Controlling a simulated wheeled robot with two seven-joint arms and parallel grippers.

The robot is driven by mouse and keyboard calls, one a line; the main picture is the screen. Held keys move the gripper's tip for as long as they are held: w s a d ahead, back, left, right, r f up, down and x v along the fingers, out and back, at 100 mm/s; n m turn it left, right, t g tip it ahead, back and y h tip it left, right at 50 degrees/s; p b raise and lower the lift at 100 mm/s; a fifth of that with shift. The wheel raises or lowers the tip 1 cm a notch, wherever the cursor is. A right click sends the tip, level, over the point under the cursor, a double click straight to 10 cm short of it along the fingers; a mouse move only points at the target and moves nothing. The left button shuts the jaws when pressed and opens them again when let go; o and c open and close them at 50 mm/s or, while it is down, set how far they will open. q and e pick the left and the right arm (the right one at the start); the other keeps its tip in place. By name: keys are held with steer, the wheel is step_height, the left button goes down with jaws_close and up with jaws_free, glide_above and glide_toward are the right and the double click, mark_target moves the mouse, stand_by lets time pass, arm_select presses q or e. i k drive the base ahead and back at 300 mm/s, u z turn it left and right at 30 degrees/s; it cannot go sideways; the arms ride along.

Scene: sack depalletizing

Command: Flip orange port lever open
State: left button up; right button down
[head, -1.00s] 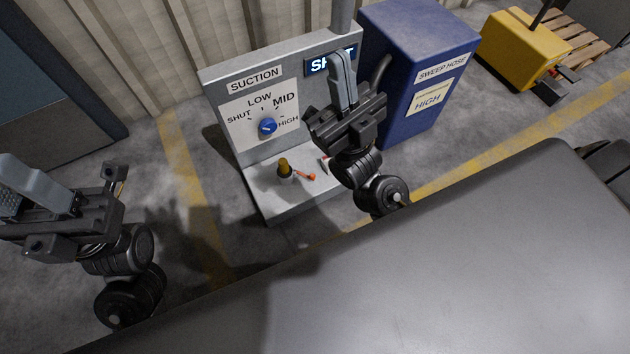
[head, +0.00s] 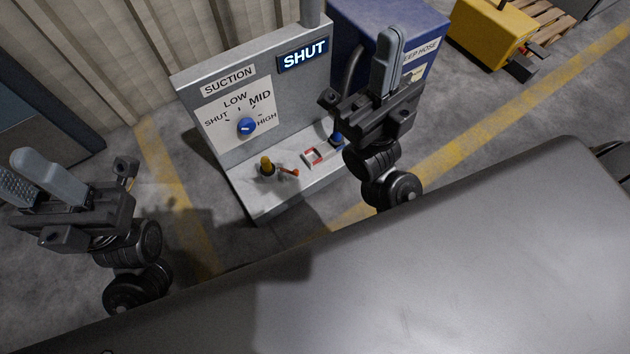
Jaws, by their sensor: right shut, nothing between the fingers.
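The orange lever (head: 289,172) sticks out to the right from a small port with a yellowish-brown top (head: 266,164), on the ledge of the grey suction panel (head: 243,200). My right gripper (head: 387,62) is shut and empty, raised to the right of the panel and apart from the lever. My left gripper (head: 42,178) is at the far left over the floor, away from the panel. Its two fingers show apart, with nothing visible between them.
A blue dial (head: 246,126) sits on the panel face, under a lit display reading SHUT (head: 303,55). A red-and-white item (head: 316,155) lies on the ledge. A blue sweep hose cabinet (head: 350,25) stands behind my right gripper. A large grey surface (head: 440,250) fills the foreground.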

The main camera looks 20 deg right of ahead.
mark_target(295, 172)
steer(key=z, duration=1.3)
steer(key=k, duration=1)
steer(key=u, duration=1)
steer(key=i, duration=0.5)
steer(key=z, duration=0.05)
